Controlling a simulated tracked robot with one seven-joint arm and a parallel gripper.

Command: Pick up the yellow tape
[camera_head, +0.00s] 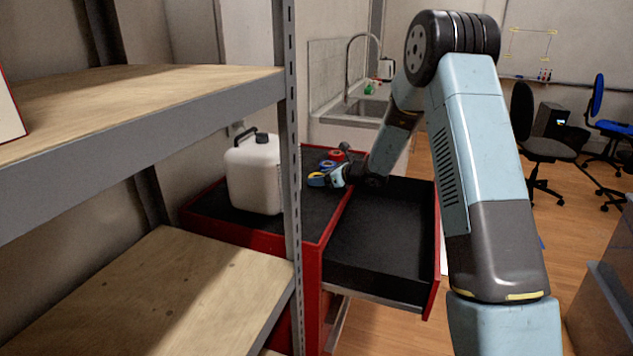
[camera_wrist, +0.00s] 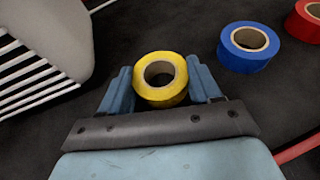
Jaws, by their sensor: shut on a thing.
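The yellow tape (camera_wrist: 160,92) is a roll with a pale core, between the two fingers of my gripper (camera_wrist: 160,88) in the wrist view. The fingers press on it from both sides, so my gripper is shut on it. In the head view, my gripper (camera_head: 328,178) is over the black top of the red tool cabinet (camera_head: 318,245), and the yellow tape (camera_head: 316,180) shows small at its tip. I cannot tell whether the tape still touches the surface.
A blue tape (camera_wrist: 247,50) and a red tape (camera_wrist: 308,20) lie to the right of the yellow one. A white jug (camera_head: 253,175) stands to the left. A black drawer (camera_head: 380,245) is pulled open. A shelf post (camera_head: 292,130) stands in front.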

